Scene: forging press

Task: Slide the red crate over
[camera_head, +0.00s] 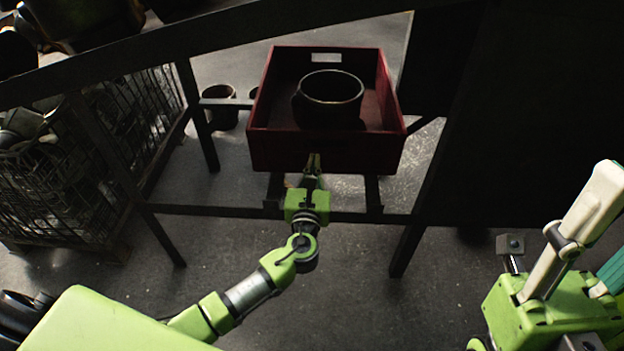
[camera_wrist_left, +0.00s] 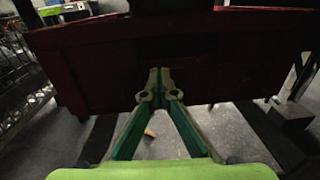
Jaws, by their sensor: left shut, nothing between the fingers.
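The crate's near wall also fills the upper part of the left wrist view (camera_wrist_left: 110,70). My left gripper (camera_head: 314,158) is at the middle of that near wall, its fingers pointing at it. In the left wrist view the fingertips (camera_wrist_left: 159,74) are together with nothing between them, close to the wall; whether they touch it I cannot tell. Of my right arm only green and white links show, at the lower right; its fingers are not visible.
A wire mesh cage (camera_head: 90,150) with metal parts stands at the left. A dark slanted beam (camera_head: 200,45) crosses above the crate, with a lower crossbar (camera_head: 235,211) and legs around it. A dark panel fills the right. The near floor (camera_head: 340,290) is clear.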

